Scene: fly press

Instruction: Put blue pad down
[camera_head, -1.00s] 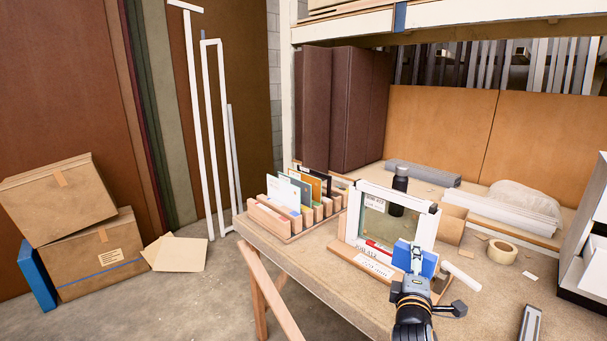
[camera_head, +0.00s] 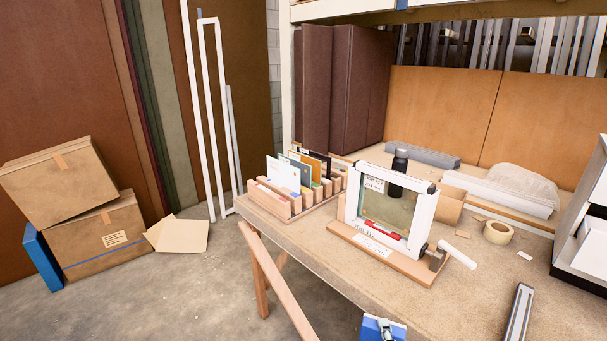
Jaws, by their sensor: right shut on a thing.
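The blue pad (camera_head: 369,330) shows at the bottom edge of the head view, cut off by the frame. My right gripper (camera_head: 385,326) is shut on it; only a small part of the gripper shows. The pad is near the front edge of the workbench (camera_head: 410,305), and I cannot tell its height above the bench. The fly press (camera_head: 424,218), with a white frame and a clear panel on a wooden base, stands on the bench, apart from the pad. My left gripper is not in view.
A wooden rack (camera_head: 283,207) with several cards stands left of the press. A black bottle (camera_head: 399,162) is behind the press. A tape roll (camera_head: 498,231) and a metal bar (camera_head: 519,312) lie to the right. The bench front between press and bar is clear.

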